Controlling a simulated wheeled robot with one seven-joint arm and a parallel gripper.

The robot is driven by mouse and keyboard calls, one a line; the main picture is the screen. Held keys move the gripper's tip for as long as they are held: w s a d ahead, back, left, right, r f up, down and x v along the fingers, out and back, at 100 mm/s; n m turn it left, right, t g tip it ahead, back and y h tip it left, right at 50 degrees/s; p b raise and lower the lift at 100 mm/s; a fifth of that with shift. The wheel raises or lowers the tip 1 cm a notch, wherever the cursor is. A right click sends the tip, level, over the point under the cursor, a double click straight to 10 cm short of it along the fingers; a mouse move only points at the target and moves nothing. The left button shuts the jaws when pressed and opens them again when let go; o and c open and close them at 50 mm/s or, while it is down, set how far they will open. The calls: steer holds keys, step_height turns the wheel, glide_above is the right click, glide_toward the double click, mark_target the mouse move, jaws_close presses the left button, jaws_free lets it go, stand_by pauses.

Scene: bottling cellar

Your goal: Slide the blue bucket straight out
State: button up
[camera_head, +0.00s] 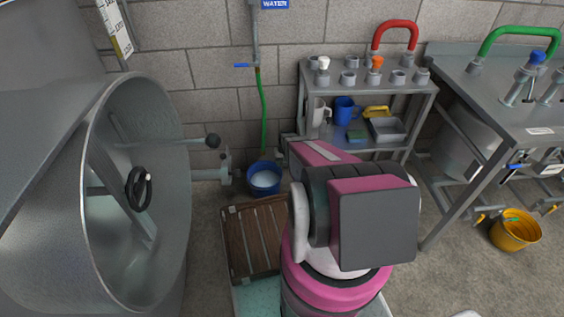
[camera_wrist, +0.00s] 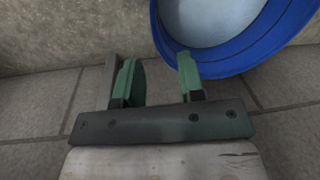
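The blue bucket (camera_head: 262,190) stands on the floor by the back wall, under the water pipe with the green hose, and holds pale liquid. In the wrist view its blue rim (camera_wrist: 252,60) fills the upper right. My gripper (camera_wrist: 157,74) is open, with two green-padded fingers apart and nothing between them. The right finger overlaps the bucket's near left rim in the picture; I cannot tell whether it touches. The left finger is over bare floor, left of the bucket. In the head view my arm hides the gripper's fingers.
A large steel drum (camera_head: 150,110) stands left, its handle and valve reaching toward the bucket. A slatted wooden pallet (camera_head: 252,238) lies in front of the bucket. A shelf rack (camera_head: 352,87) stands right of it. A yellow bucket (camera_head: 513,232) sits far right under the steel bench (camera_head: 505,110).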

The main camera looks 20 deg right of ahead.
mark_target(280, 174)
steer(key=f, duration=0.6)
steer(key=a+f, duration=0.1)
steer(key=f, duration=0.2)
steer(key=shift+a+f, duration=0.1)
steer(key=shift+f, duration=0.2)
jaws_close()
stand_by(1.1)
